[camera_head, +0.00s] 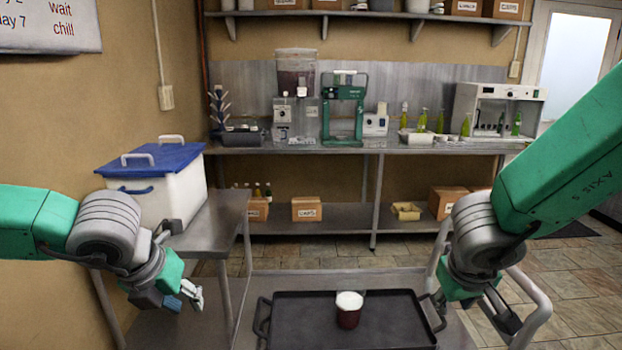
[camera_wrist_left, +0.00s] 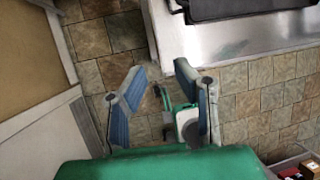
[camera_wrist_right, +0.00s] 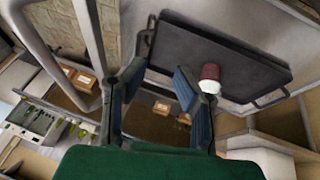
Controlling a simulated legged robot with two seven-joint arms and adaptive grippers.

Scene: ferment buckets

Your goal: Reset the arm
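My left gripper (camera_head: 178,298) hangs low at the left, near the steel side table. In the left wrist view its two blue-padded fingers (camera_wrist_left: 163,98) stand apart, with floor tiles and my own body parts beyond and nothing between them. My right gripper (camera_head: 503,326) is low at the right, beside the cart's handle. In the right wrist view its fingers (camera_wrist_right: 155,88) are also apart and hold nothing. A dark red cup with a white top (camera_head: 348,316) stands upright on the black tray (camera_head: 290,325), clear of both grippers; it shows too in the right wrist view (camera_wrist_right: 209,78).
The tray lies on a metal cart (camera_head: 330,277) with a curved handle (camera_head: 535,300) close to my right gripper. A white tub with a blue lid (camera_head: 165,187) stands on the side table (camera_head: 215,225). A counter (camera_head: 400,144) with machines and bottles runs along the back.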

